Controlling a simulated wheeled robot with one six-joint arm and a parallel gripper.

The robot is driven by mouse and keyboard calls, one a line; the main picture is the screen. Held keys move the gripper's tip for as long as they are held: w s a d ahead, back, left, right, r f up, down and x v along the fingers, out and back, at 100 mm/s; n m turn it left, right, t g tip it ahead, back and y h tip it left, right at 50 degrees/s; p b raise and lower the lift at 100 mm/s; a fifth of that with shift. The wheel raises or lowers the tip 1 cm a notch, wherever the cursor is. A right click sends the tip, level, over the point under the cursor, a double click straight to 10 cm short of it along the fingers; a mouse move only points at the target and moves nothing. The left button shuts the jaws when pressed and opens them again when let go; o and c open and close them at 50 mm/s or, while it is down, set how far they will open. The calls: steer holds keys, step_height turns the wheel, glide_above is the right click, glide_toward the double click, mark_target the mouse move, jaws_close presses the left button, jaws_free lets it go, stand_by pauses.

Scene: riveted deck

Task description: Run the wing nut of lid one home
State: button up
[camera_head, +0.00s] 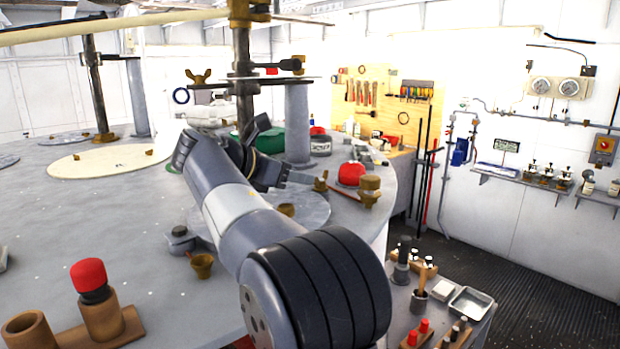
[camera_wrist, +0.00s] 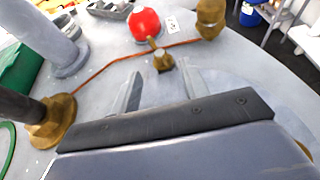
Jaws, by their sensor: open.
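My gripper (camera_head: 298,178) is open over the deck, its two fingers showing in the wrist view (camera_wrist: 161,78). A small brass fitting that looks like a wing nut (camera_head: 321,182) stands just beyond the fingertips. In the wrist view the brass fitting (camera_wrist: 163,60) lies ahead of the gap between the fingers, and I see no contact. A grey round lid (camera_head: 313,212) lies below my arm, partly hidden by it. A brass cup-like piece (camera_head: 287,210) is at this lid. I see no label showing which lid is lid one.
A red-topped item (camera_head: 350,173) and a brass knob (camera_head: 369,188) stand close beyond the fitting. A dark post with a brass foot (camera_wrist: 52,120) is left of the fingers. A grey column (camera_head: 298,120) rises behind. A cream lid (camera_head: 85,160) lies at left.

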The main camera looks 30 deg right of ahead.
mark_target(320, 180)
steer(key=x, duration=0.6)
steer(key=shift+d+p, duration=0.1)
steer(key=shift+p, duration=0.25)
steer(key=shift+c, duration=0.2)
jaws_close()
